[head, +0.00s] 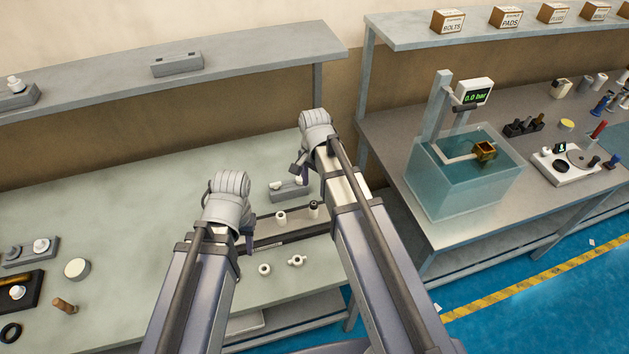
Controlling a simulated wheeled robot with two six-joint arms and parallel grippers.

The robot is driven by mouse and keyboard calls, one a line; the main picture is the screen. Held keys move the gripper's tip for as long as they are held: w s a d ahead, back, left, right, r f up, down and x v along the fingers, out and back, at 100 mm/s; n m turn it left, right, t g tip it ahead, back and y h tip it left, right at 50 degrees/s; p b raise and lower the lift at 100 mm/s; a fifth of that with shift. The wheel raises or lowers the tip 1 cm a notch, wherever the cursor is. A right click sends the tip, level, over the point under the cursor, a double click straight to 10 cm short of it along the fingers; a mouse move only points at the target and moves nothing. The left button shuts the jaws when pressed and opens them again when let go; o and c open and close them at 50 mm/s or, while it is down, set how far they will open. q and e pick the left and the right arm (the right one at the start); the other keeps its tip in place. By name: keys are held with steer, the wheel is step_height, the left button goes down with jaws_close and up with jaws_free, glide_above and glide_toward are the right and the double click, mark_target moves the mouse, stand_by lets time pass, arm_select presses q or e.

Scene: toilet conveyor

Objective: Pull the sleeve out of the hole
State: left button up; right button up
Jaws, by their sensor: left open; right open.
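My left gripper (249,236) hangs low over the middle of the pale work table (130,215), mostly hidden by its wrist. My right gripper (299,173) is further back and right, over a grey block (291,191) that bears small light pieces. Both grippers are open, with nothing seen in them. A short white sleeve-like cylinder (281,217) and a dark cylinder with a pale top (314,210) stand between the grippers, at a long dark-edged fixture (285,238). I cannot tell which piece is the sleeve, and no hole shows clearly.
White fittings (265,269) and (297,260) lie in front of the fixture. Left are a grey block (30,251), a round pale disc (77,268), a wooden peg (64,305) and a black ring (10,333). A water tank (465,175) stands on the right bench.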

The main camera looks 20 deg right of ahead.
mark_target(314, 203)
steer(key=shift+f+b, duration=0.35)
step_height(314, 203, down, 7)
steer(key=b, duration=0.7)
steer(key=shift+f, duration=0.15)
arm_select(q)
step_height(314, 203, down, 8)
steer(key=shift+r, duration=0.1)
arm_select(e)
jaws_close()
jaws_free()
arm_select(q)
steer(key=shift+r, duration=0.15)
arm_select(e)
steer(key=shift+r, duration=0.25)
arm_select(q)
steer(key=shift+o, duration=0.4)
step_height(314, 203, up, 8)
steer(key=p, duration=0.7)
steer(key=shift+f+p, duration=0.2)
steer(key=shift+p, duration=0.15)
arm_select(e)
step_height(314, 203, up, 8)
steer(key=shift+f, duration=0.25)
